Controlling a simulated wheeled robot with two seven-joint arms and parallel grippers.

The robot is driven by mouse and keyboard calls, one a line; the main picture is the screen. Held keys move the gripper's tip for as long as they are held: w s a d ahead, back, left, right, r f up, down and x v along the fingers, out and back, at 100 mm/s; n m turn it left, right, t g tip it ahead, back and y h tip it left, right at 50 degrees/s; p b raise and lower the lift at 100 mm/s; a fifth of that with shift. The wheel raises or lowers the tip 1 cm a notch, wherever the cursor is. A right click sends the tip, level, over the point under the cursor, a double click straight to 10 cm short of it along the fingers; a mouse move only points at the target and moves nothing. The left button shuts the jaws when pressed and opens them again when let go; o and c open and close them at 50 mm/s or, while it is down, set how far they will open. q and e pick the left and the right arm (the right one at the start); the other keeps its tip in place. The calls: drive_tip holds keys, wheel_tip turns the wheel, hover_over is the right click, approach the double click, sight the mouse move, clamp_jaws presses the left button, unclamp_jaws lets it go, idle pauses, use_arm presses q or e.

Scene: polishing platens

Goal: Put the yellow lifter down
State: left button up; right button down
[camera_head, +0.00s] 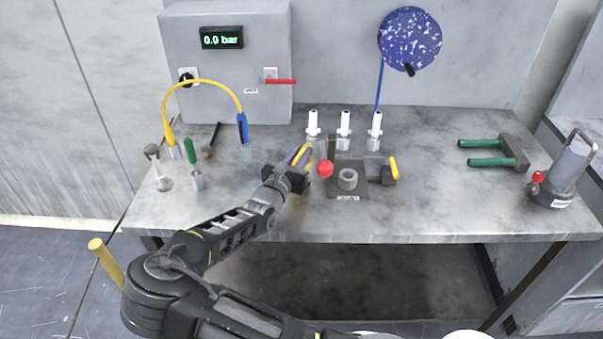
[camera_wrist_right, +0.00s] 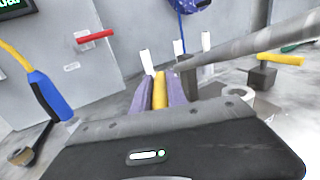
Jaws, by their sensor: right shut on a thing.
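My right gripper (camera_head: 303,154) is above the left-middle of the bench, left of the red ball knob (camera_head: 325,169). Its purple fingers are shut on the yellow lifter (camera_head: 302,153), of which only a narrow yellow strip shows. In the right wrist view the yellow strip (camera_wrist_right: 159,90) stands between the two purple fingers (camera_wrist_right: 160,93). The lifter's lower end is hidden, so I cannot tell whether it touches the bench. My left gripper is not in view.
A dark plate with a grey ring (camera_head: 348,179) and a yellow-handled block (camera_head: 389,172) lie right of the gripper. White-topped bottles (camera_head: 344,124) stand behind. A green-handled tool (camera_head: 195,170) and a yellow hose (camera_head: 203,83) are left. The bench (camera_head: 440,205) is clear at front right.

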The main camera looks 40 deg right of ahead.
drive_tip(key=shift+r, duration=0.2)
wheel_tip(320, 180, up, 18)
drive_tip(key=b, duration=0.1)
idle(0.7)
drive_tip(key=shift+f, duration=0.1)
idle(0.8)
